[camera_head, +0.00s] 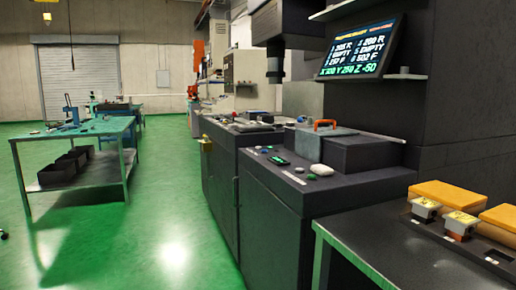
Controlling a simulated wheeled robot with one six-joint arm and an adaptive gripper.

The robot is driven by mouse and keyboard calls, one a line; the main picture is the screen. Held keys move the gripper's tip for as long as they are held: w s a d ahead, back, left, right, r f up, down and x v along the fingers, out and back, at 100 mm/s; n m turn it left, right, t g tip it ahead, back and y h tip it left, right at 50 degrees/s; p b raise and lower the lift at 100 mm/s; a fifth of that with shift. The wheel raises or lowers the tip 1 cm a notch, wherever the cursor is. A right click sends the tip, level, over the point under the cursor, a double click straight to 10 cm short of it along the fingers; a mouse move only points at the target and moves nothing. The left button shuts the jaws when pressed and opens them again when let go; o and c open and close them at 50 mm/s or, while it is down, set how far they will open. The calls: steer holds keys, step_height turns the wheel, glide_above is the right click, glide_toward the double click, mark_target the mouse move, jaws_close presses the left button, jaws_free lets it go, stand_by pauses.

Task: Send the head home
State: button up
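The dark spark erosion machine (310,205) fills the middle and right. Its head (275,62) hangs as a dark vertical block at the top, over the work area. A tilted screen (362,46) shows several numbered slots, some marked EMPTY, and a bottom line that seems to read X 100 Y 250 Z -50. The sloped front panel (290,172) carries a small lit green display (278,161), a green button (311,178), a white rounded piece (321,170) and other small controls. Their labels are too small to read. My gripper is not in view.
A black bench (350,237) at the front right bears yellow-orange blocks (445,196) and small holders (460,226). An orange handle (325,123) sits on the machine's grey top. A green table (75,130) with dark bins stands left. The green floor between is clear.

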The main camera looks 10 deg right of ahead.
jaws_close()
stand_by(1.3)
